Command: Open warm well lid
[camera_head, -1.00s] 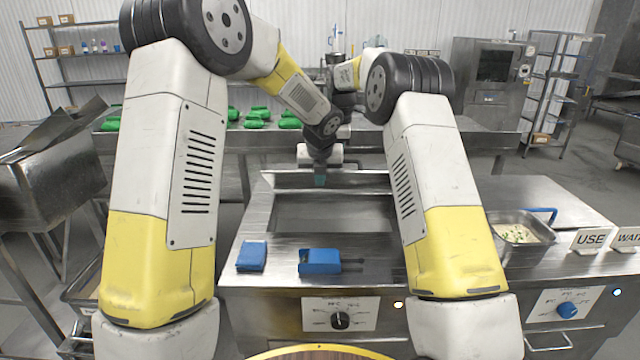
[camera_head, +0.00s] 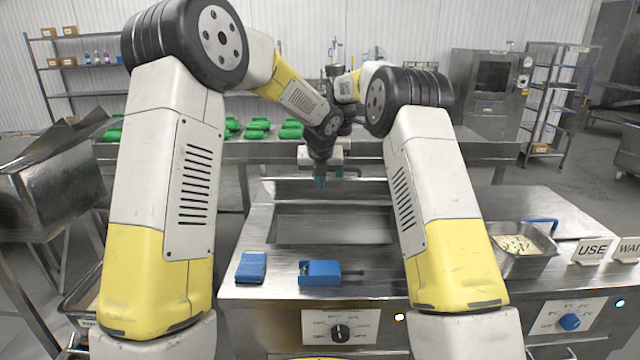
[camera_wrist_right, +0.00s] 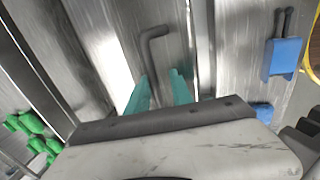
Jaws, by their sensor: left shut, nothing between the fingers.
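The warm well (camera_head: 290,228) is set in the steel counter in the middle of the head view. The lid is hard to tell from the bare steel there. A bent metal bar handle (camera_wrist_right: 155,60) shows in the right wrist view above a steel surface. My right gripper (camera_wrist_right: 161,92) is open, its teal fingers on either side of the handle's near end; contact cannot be made out. My left gripper (camera_head: 320,182) is shut and empty over the back edge of the well. In the head view the two wrists overlap, partly hiding the right gripper.
A blue block (camera_head: 251,266) and a blue scoop (camera_head: 320,272) with a dark handle lie at the counter's front. A rice pan (camera_head: 522,262) stands right, by a USE sign (camera_head: 592,251). A control knob (camera_head: 340,332) is on the front panel. Green items (camera_head: 257,128) lie on the back table.

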